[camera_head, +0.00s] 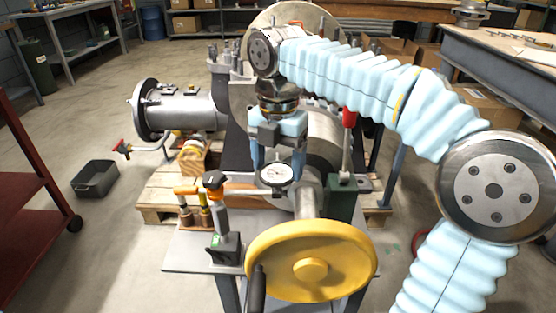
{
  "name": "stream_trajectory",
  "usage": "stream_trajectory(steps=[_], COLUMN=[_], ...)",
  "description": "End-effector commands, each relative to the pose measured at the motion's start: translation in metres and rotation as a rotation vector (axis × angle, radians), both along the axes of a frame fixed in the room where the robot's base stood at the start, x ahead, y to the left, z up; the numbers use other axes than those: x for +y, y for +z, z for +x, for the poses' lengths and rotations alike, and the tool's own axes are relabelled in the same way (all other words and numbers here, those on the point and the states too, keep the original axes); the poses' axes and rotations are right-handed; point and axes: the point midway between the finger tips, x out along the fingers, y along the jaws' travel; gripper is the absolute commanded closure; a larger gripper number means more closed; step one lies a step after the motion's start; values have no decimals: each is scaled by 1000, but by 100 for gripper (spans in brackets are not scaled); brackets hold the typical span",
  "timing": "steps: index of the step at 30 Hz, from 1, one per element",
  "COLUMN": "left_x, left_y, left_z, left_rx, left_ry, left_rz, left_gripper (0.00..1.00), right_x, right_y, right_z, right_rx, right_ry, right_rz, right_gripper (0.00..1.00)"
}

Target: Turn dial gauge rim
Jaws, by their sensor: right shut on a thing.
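The dial gauge (276,174) has a white round face and a dark rim. It sits in the middle of the view above the yellow handwheel, its face turned toward me. My right gripper (277,165) comes down from above, its light-blue fingers on either side of the gauge. It is shut on the gauge's rim. The fingers and gripper body hide the upper back of the gauge. My left gripper is not in view.
A yellow handwheel (311,262) stands in front of the gauge. A magnetic-base stand (222,240) is at its left and a red-handled lever (348,135) at its right. A grey cylinder casing (185,112) lies behind left. A black bin (95,178) is on the open floor.

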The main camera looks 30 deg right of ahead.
Motion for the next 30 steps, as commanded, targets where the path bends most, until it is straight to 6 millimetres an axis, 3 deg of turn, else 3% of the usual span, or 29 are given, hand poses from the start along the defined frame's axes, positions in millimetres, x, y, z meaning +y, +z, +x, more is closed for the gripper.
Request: stream_trajectory(steps=[6, 13, 14, 18, 26, 30], left_x=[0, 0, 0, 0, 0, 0], left_y=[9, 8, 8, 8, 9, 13], left_z=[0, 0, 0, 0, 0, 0], left_rx=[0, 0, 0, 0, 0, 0], left_ry=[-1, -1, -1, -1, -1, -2], left_rz=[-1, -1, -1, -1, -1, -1], left_gripper=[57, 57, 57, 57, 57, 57], right_x=[0, 0, 0, 0, 0, 0], right_y=[1, 0, 0, 0, 2, 18], right_z=[0, 0, 0, 0, 0, 0], right_rx=[1, 0, 0, 0, 0, -2], right_ry=[-118, -121, -121, -120, -120, -121], right_rz=[-1, 0, 0, 0, 0, 0], right_gripper=[55, 55, 22, 0, 0, 0])
